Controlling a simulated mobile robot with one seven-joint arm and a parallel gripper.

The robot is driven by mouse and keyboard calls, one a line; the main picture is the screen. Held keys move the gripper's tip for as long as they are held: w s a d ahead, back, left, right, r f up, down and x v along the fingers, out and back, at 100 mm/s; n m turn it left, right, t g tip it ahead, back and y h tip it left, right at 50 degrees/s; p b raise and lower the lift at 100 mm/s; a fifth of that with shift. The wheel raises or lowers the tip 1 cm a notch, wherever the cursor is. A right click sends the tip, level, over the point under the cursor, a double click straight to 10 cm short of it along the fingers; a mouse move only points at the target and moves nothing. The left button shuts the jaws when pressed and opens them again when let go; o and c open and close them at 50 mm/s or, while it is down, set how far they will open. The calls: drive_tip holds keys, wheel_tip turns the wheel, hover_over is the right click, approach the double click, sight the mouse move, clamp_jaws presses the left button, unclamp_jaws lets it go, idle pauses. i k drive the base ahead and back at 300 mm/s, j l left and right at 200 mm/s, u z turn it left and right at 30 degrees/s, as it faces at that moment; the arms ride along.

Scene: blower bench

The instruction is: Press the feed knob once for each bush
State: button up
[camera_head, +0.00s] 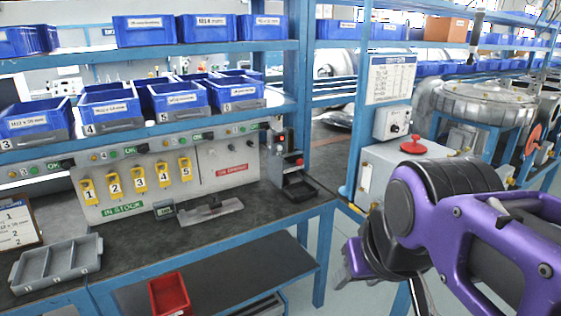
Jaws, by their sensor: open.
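My gripper (350,266) is at the lower right, in front of the bench's right end. Its purple finger points left and down over the floor, apart from the bench, with nothing seen in it. A dark dispenser-like unit (290,180) with a small red part stands at the bench's right end. A red mushroom-shaped knob (413,145) sits on a pale box (378,160) farther right, behind my arm. I cannot tell which of these is the feed knob. No bush can be made out.
Yellow numbered tags (138,180) hang on the grey panel. A red bin (170,294) is on the lower shelf. Blue bins (108,107) fill the shelves above.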

sight(298, 159)
drive_tip(key=u, duration=1.8)
drive_tip(key=z, duration=1.75)
drive_tip(key=i+j, duration=0.15)
drive_tip(key=i, duration=0.4)
drive_tip(key=i+j+u, duration=0.1)
drive_tip(key=i, duration=0.45)
